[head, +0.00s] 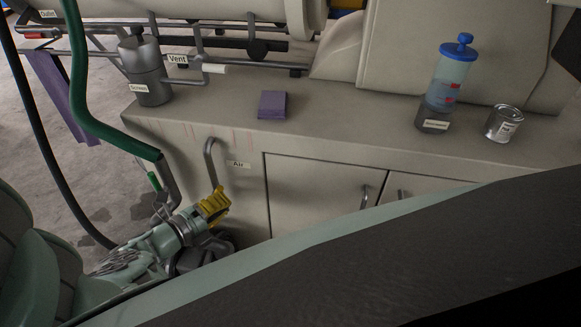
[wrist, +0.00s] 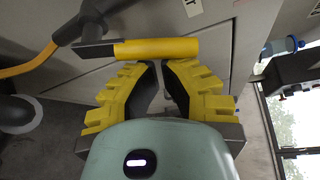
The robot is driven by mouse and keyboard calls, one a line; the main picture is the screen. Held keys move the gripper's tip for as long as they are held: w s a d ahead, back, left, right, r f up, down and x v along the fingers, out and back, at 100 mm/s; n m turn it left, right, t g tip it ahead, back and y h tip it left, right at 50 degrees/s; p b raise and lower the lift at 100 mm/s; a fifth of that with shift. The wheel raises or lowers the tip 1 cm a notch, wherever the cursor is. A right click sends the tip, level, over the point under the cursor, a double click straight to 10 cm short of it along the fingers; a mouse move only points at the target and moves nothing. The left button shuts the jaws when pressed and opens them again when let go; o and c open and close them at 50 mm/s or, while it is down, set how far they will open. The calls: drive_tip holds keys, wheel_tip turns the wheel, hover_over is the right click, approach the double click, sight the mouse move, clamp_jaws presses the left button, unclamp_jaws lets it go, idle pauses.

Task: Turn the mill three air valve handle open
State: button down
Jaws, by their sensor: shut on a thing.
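The air valve handle (wrist: 155,48) is a yellow-sleeved lever with a dark root, lying across the wrist view at my fingertips. Its root joins a grey pipe fitting (wrist: 90,28) at upper left. My gripper (wrist: 161,68), with yellow ribbed fingers, is shut on the handle near the tips. In the head view, my gripper (head: 220,198) is low at the cabinet front, below the "Air" label (head: 238,165) and a bent grey pipe (head: 211,160). The handle cannot be made out there. Which mill this valve serves cannot be read.
The cabinet counter (head: 340,130) bears a "Screen" pot (head: 147,75), a purple block (head: 272,105), a blue-topped cylinder (head: 449,75) and a tin (head: 503,124). A green hose (head: 85,90) hangs left of my gripper. Cabinet doors (head: 315,195) lie to its right.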

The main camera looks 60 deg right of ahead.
drive_tip(key=shift+w+a+r+n+g+h+b, duration=0.15)
drive_tip(key=shift+w+r+n+h+b, duration=0.3)
drive_tip(key=shift+n+b, duration=0.4)
drive_tip(key=shift+w+a+r+n+g+h+b, duration=0.1)
drive_tip(key=shift+w+r+n+g+h+b, duration=0.1)
drive_tip(key=shift+w+n+h+b, duration=0.45)
idle(3.9)
